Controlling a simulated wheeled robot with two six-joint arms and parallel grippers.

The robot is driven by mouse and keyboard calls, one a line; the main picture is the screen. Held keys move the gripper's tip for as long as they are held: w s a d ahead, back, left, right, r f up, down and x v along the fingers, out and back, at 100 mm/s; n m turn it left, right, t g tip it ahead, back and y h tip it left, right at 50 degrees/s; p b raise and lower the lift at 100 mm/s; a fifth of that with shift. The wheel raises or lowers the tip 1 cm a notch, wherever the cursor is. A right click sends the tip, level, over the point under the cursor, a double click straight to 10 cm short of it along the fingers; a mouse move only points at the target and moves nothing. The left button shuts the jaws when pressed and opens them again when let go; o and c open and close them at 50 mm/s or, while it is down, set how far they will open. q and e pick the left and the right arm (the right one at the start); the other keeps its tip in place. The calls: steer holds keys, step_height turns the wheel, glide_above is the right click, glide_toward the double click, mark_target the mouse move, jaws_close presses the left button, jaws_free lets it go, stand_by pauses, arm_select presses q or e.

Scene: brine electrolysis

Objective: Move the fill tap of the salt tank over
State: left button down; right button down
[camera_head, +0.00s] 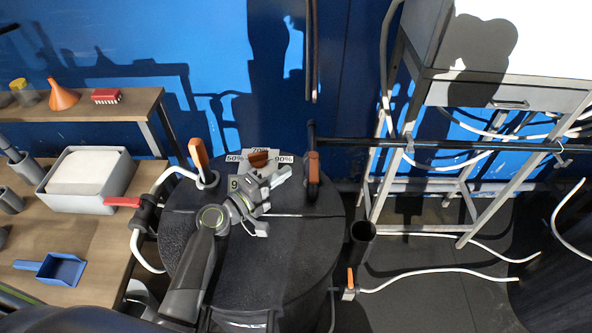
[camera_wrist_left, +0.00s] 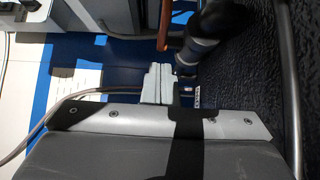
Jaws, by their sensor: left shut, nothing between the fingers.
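The salt tank (camera_head: 300,255) is a round black drum in the middle of the head view. A tap with an upright orange handle (camera_head: 199,154) and white hose stands at its left rim. Another orange-handled tap (camera_head: 313,166) sits on a black pipe at its right rim. Which is the fill tap I cannot tell. Between them, an orange-brown knob (camera_head: 258,157) sits by a 50%, 70%, 90% scale. My left gripper (camera_head: 284,174) is shut and empty above the lid, left of the right tap. In the left wrist view, its fingers (camera_wrist_left: 156,83) are beside an orange handle (camera_wrist_left: 165,24) and a black pipe (camera_wrist_left: 214,30).
A wooden bench (camera_head: 110,245) on the left holds a grey bin (camera_head: 122,185) and a blue scoop (camera_head: 62,269). A red lever (camera_head: 122,202) sticks out at its edge. A metal frame (camera_head: 480,237) stands right. White hoses (camera_head: 440,272) lie on the floor.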

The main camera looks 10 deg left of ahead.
mark_target(314, 167)
arm_select(q)
steer(key=d, duration=0.1)
steer(key=d+p, duration=0.1)
steer(key=d, duration=0.1)
steer(key=shift+w+r, duration=0.1)
steer(key=shift+w, duration=0.1)
steer(key=shift+d, duration=0.3)
